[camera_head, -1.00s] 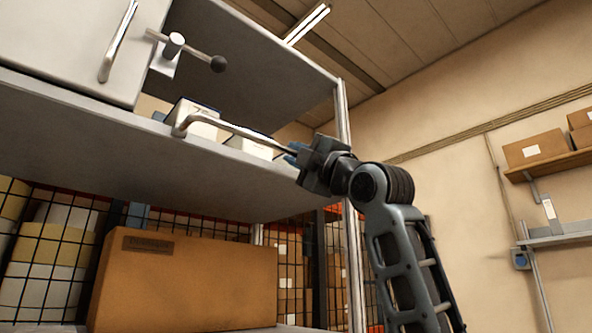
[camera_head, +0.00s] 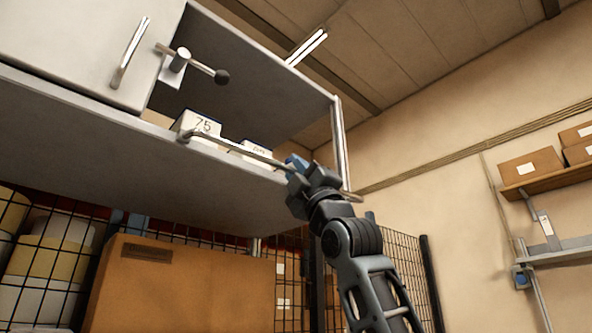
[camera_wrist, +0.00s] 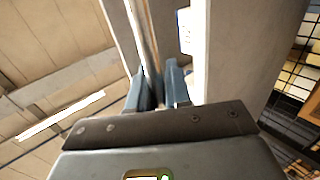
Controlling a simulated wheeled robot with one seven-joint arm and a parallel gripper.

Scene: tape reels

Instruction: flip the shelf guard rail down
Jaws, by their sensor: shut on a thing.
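The guard rail (camera_head: 237,147) is a thin metal bar with a bent end, running along the front edge of the open shelf (camera_head: 100,112). It crosses in front of the lower part of two white boxes. My gripper (camera_head: 293,166) is shut on the rail toward its right part. The wrist view shows the rail (camera_wrist: 148,45) as a bright bar running up from between the blue fingertips (camera_wrist: 161,88). The part right at the fingers is partly hidden.
White boxes (camera_head: 201,124) (camera_head: 257,147) stand on the shelf behind the rail. A cabinet door (camera_head: 85,45) and a black-knobbed lever (camera_head: 221,77) are at upper left. A cardboard box (camera_head: 185,285) sits below. An upright post (camera_head: 339,145) stands at the right.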

